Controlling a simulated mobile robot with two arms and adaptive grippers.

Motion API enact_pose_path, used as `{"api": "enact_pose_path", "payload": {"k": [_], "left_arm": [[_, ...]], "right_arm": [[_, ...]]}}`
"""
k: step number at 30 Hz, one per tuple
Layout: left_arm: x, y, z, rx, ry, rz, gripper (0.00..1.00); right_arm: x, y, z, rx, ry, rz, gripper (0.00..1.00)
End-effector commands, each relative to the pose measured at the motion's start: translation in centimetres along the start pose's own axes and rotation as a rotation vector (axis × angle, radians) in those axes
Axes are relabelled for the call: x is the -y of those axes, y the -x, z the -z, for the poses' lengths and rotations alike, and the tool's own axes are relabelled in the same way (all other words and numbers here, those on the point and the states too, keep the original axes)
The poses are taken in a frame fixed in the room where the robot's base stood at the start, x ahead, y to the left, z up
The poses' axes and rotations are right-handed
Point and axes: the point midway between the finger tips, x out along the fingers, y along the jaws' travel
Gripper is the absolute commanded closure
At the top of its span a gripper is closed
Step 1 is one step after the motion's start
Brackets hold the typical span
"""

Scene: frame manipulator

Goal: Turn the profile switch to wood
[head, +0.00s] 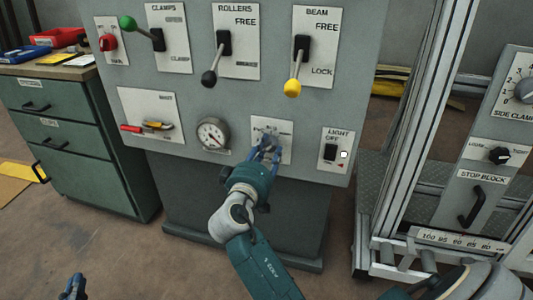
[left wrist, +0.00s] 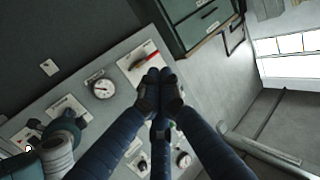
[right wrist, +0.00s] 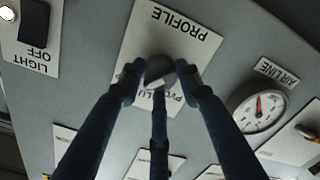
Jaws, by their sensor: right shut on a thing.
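The profile switch is a round dark knob (right wrist: 159,70) on a white plate (right wrist: 172,28) marked PROFILE, seen upside down in the right wrist view. Lettering that looks like PVC/ALU shows in part below the knob there; no word "wood" is readable. My right gripper (right wrist: 158,78) is shut around the knob, with fingers on both sides. In the head view my right gripper (head: 266,145) covers most of the knob and its plate (head: 285,130). My left gripper (head: 74,284) is at the lower left in the head view, away from the panel. In the left wrist view its fingertips (left wrist: 159,86) are together and empty.
The grey panel also bears the air line gauge (head: 213,133), the light switch (head: 331,152), and the clamps (head: 157,39), rollers (head: 223,42) and beam (head: 302,48) levers. A green drawer cabinet (head: 65,125) stands left. A metal frame (head: 430,120) stands right.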

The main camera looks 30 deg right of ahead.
Motion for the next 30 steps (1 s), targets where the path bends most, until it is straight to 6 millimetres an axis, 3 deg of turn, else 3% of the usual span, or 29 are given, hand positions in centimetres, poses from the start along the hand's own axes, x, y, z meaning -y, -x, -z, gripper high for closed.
{"api": "enact_pose_path", "payload": {"k": [1,16,17,19,30], "left_arm": [[-0.07,-0.07,0.33,-0.019,0.001,-0.001,1.00],[-0.17,-0.10,1.23,-0.055,0.001,-0.003,1.00],[-0.17,-0.10,1.23,-0.055,0.001,-0.003,1.00],[-0.17,-0.10,1.22,-0.054,0.001,-0.003,1.00],[-0.12,-0.11,1.22,-0.054,0.001,-0.003,1.00]], "right_arm": [[0.20,-0.11,-0.92,0.021,-0.004,0.001,0.92],[0.27,-0.10,-0.92,0.020,-0.018,0.004,0.92],[0.28,-0.10,-0.92,0.020,-0.018,0.004,0.64],[0.28,-0.10,-0.92,0.020,-0.018,0.004,0.50],[-0.27,-0.01,-0.11,0.010,-0.023,0.002,0.47]]}}
